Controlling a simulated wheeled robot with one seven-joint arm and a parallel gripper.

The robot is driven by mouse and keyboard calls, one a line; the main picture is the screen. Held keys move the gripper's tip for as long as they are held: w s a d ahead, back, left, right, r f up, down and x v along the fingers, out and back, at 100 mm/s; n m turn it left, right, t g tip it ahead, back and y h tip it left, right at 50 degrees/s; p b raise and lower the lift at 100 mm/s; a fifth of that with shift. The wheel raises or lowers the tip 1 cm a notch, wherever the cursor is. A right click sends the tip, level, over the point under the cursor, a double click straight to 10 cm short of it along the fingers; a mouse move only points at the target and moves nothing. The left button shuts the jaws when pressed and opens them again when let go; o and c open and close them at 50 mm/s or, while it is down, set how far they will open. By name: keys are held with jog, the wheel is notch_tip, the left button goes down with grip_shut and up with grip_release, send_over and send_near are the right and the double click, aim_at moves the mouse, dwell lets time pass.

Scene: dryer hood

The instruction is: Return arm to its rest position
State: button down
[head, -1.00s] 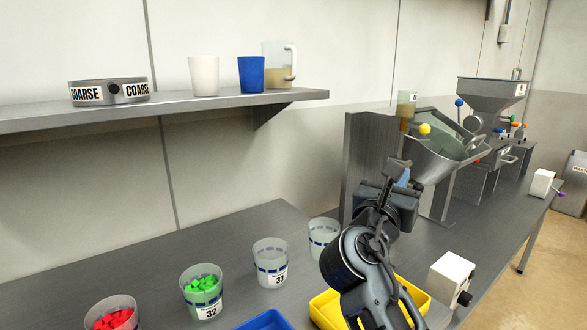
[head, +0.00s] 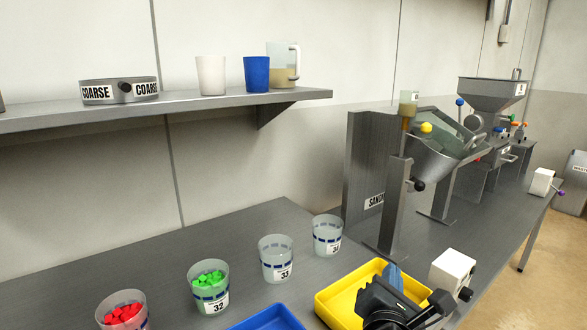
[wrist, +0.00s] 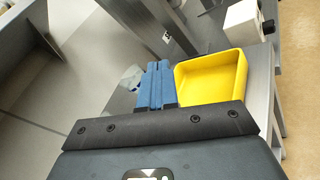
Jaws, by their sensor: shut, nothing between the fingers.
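My gripper (wrist: 155,86) shows in the wrist view with its two blue fingers side by side, shut and empty. In the head view my gripper (head: 392,276) is low at the right, its blue fingertips in front of the yellow tray (head: 334,298). The yellow tray also shows in the wrist view (wrist: 228,66), just right of the fingers. Whether the fingers are above the tray or beside it is hard to tell in the head view. Most of my arm is below the picture.
Cups with red pieces (head: 122,312), green pieces (head: 209,287) and two pale cups (head: 275,259) line the bench. A blue tray (head: 270,319) is at the front. A white box (head: 452,272) stands right of the yellow tray. A stand (head: 393,208) and hopper machines are behind.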

jog(key=s+f+m+g+y, duration=0.1)
jog(key=s+f+m+y, duration=0.2)
jog(key=s, duration=0.4)
jog(key=s+a+f+m, duration=0.1)
jog(key=s+f+m, duration=0.3)
jog(key=s+f, duration=0.3)
jog(key=s+f+m+g+y, duration=0.1)
jog(key=s+f+m+y, duration=0.15)
jog(key=s, duration=0.55)
jog(key=s+d+r+m, duration=0.2)
jog(key=s+r+m, duration=0.2)
jog(key=s+m, duration=0.4)
jog(key=s+d+r+m, duration=0.3)
jog(key=s+m, duration=0.5)
jog(key=s, duration=0.7)
jog(key=shift+s+r+t, duration=0.3)
jog(key=shift+s+r, duration=0.1)
jog(key=shift+r, duration=0.45)
jog(key=c, duration=1.8)
grip_release()
jog(key=shift+d, duration=0.1)
